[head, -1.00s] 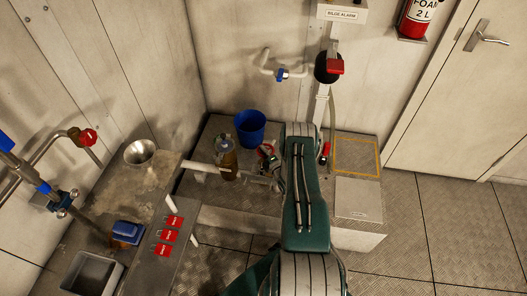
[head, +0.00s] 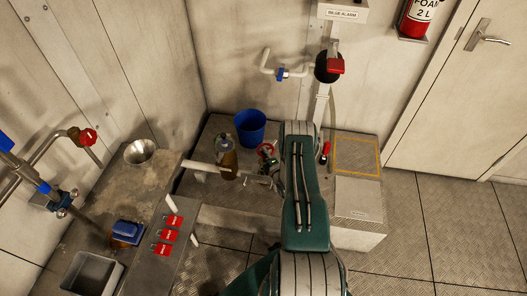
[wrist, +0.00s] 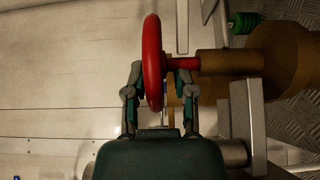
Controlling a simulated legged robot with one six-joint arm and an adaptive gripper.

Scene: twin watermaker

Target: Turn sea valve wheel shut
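The red valve wheel (wrist: 153,62) stands edge-on in the wrist view, on a red stem joined to a tan cylindrical body (wrist: 232,63). My gripper (wrist: 160,72) is open, with one finger on each side of the wheel's rim. A gap shows between the right finger and the rim; the left fingertip is very close to it, and I cannot tell whether it touches.
A blue bucket (head: 250,127) stands behind the wheel, and a brown bottle-like object (head: 228,163) to its left. A red-handled item (head: 325,152) lies right of my arm.

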